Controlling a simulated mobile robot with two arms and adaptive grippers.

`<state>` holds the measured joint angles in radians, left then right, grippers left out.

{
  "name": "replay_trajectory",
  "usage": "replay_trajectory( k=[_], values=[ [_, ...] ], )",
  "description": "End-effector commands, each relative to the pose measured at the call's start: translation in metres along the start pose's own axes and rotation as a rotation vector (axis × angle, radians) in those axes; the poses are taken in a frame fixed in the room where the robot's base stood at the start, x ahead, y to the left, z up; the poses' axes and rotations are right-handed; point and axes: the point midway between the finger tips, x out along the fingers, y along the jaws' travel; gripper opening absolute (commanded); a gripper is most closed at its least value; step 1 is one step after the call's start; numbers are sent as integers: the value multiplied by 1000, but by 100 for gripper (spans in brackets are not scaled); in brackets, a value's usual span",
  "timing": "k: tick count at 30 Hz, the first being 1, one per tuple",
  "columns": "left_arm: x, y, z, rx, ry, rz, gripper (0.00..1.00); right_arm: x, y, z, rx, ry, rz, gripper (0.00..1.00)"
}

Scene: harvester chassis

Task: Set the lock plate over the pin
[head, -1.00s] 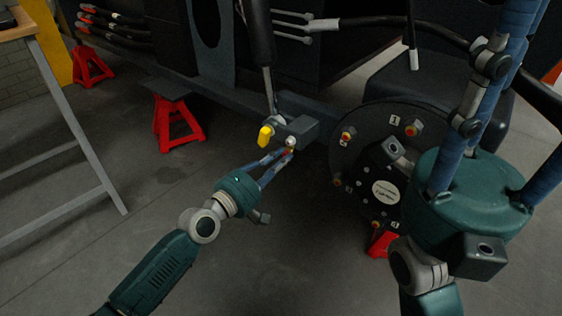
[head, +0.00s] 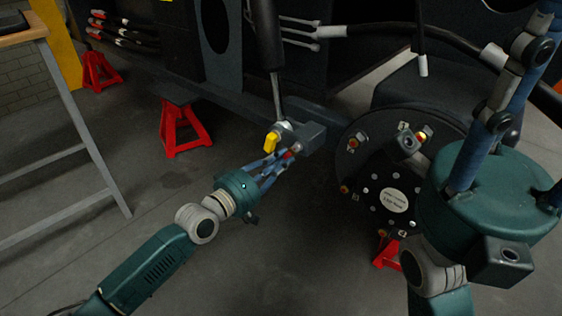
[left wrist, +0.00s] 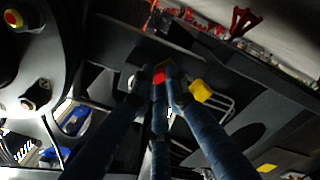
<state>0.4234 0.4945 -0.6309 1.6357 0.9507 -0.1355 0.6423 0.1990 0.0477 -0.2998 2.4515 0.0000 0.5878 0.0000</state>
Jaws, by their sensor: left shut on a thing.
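My left gripper (head: 287,157) is shut on a small red piece (left wrist: 158,77), gripped between its blue fingertips in the left wrist view. In the head view these fingertips are at the front of a grey block (head: 312,136), where a short grey pin end (head: 297,147) shows. A yellow plate-like piece (head: 270,142) hangs at the block's left side, just beyond the fingers; it also shows in the left wrist view (left wrist: 200,91). I cannot tell whether the yellow piece is the lock plate. My right gripper (head: 490,195) stands at the right, its fingertips out of frame.
A round black hub plate (head: 365,205) with bolts and number labels is right of the block. Red stands (head: 182,128) are under the dark chassis. A grey-legged table (head: 85,120) is at the left. The floor around my left arm is clear.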

Motion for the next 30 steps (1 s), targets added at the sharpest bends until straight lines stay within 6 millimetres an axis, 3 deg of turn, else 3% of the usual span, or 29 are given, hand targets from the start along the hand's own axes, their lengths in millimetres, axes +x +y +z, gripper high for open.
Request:
replay_trajectory(
  k=[9, 10, 13, 23, 30],
  values=[
    [0, 1, 0, 1, 1, 2, 0, -1, 0, 0, 0, -3, 0, 40],
    [0, 1, 0, 1, 1, 2, 18, -1, 0, 0, 0, -3, 0, 40],
    [0, 1, 0, 1, 1, 2, 34, -1, 0, 0, 0, -3, 0, 40],
    [-3, 0, 0, 0, 0, 0, 34, -2, 0, 0, 0, -5, 0, 40],
    [-41, -2, 1, 2, -2, -3, 34, -2, 0, 0, 0, -4, 1, 40]
  ],
)
